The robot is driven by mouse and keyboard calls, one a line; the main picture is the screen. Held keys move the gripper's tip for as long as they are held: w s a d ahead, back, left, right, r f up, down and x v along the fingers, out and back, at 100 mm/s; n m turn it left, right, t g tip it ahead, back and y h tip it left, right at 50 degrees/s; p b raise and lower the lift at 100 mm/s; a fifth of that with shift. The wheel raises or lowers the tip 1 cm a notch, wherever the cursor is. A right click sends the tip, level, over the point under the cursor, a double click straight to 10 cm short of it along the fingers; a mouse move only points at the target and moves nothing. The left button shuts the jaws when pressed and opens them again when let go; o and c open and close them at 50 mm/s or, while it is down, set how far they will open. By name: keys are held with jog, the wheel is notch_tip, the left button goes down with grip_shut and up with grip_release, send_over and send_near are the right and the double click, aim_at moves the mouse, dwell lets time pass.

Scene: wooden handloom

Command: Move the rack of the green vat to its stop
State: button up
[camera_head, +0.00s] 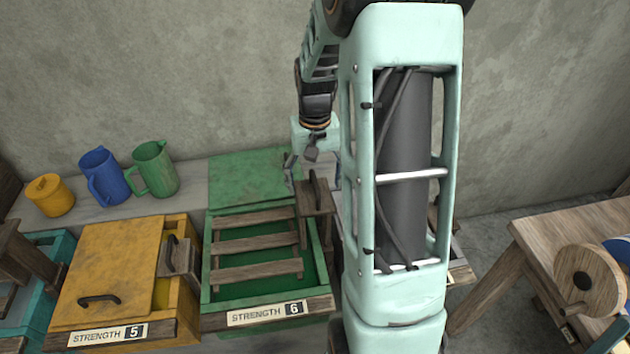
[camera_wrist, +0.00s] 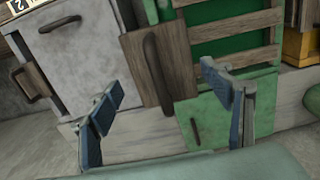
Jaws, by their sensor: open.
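The green vat (camera_head: 211,292) stands open in the middle of the head view, above a "STRENGTH 6" plate. Its wooden slatted rack (camera_head: 258,244) lies across the green inside; the slats also show at upper right in the wrist view (camera_wrist: 235,56). At the vat's right side is a wooden block (camera_head: 319,202) with a dark upright bar handle, seen in the wrist view as a brown board (camera_wrist: 135,60) with a handle (camera_wrist: 156,72). My gripper (camera_head: 312,170) is open above the block's far end. In the wrist view its fingers (camera_wrist: 163,80) lie either side of the handle, apart from it.
The green lid (camera_head: 250,178) lies behind the vat. A yellow vat (camera_head: 112,270) with its lid on stands to the left. Yellow, blue and green jugs (camera_head: 154,168) stand on the back ledge. A wooden table with spools (camera_head: 588,282) is at right. My arm hides the area right of the vat.

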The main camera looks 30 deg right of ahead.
notch_tip(320, 180, up, 7)
jog(key=p, duration=0.5)
jog(key=shift+r, duration=0.1)
dwell(0.4)
